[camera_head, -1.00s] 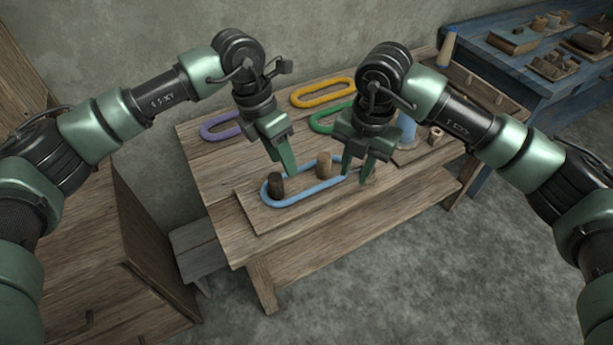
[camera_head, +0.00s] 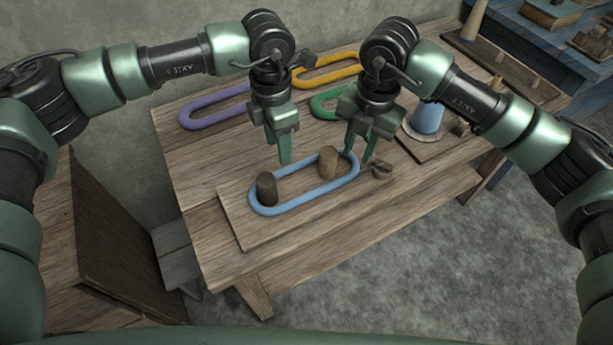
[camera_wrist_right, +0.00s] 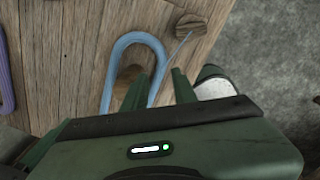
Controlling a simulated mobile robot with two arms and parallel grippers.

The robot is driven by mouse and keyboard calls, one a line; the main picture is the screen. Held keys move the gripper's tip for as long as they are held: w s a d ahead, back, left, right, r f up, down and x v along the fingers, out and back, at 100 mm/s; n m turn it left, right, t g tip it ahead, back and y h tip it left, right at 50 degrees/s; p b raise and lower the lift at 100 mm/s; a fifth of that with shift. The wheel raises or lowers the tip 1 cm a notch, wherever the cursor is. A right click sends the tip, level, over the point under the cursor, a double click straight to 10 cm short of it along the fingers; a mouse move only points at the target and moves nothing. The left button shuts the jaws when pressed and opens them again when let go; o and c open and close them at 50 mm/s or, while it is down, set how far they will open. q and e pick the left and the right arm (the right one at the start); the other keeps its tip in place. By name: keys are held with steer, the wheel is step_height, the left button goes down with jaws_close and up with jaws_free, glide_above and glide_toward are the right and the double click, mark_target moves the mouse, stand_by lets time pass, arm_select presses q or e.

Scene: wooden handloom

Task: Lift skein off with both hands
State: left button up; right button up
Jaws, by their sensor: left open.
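The light blue skein (camera_head: 298,201) is a long loop lying on a board, around a dark wooden peg (camera_head: 266,188) on the left and a lighter wooden peg (camera_head: 328,161) on the right. My left gripper (camera_head: 284,161) is open and empty, pointing down beside the far side of the loop, between the pegs. My right gripper (camera_head: 357,153) is open, fingers pointing down at the loop's right end. In the right wrist view, a strand of the skein (camera_wrist_right: 138,38) runs down between the open fingers; a peg partly shows inside the loop. Contact cannot be told.
Purple (camera_head: 213,107), yellow (camera_head: 327,71) and green (camera_head: 326,107) skeins lie at the back of the table (camera_head: 200,165). A blue spool (camera_head: 426,118) stands to the right. A small wooden knob (camera_head: 382,170) sits by the loop's right end. A blue bench stands at the back right.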

mark_target(281, 169)
arm_select(q)
steer(key=shift+w, duration=0.1)
arm_select(e)
steer(key=shift+r, duration=0.1)
arm_select(q)
steer(key=shift+s+r, duration=0.1)
steer(key=shift+s, duration=0.25)
arm_select(e)
steer(key=shift+s, duration=0.25)
arm_select(q)
steer(key=shift+w+f, duration=0.1)
steer(key=shift+f, duration=3.8)
arm_select(e)
steer(key=shift+w+a+f, duration=0.1)
steer(key=shift+f, duration=1.85)
steer(key=shift+w+a+f, duration=0.1)
steer(key=shift+f, duration=1.85)
arm_select(q)
steer(key=c, duration=0.6)
arm_select(e)
jaws_close()
arm_select(q)
jaws_close()
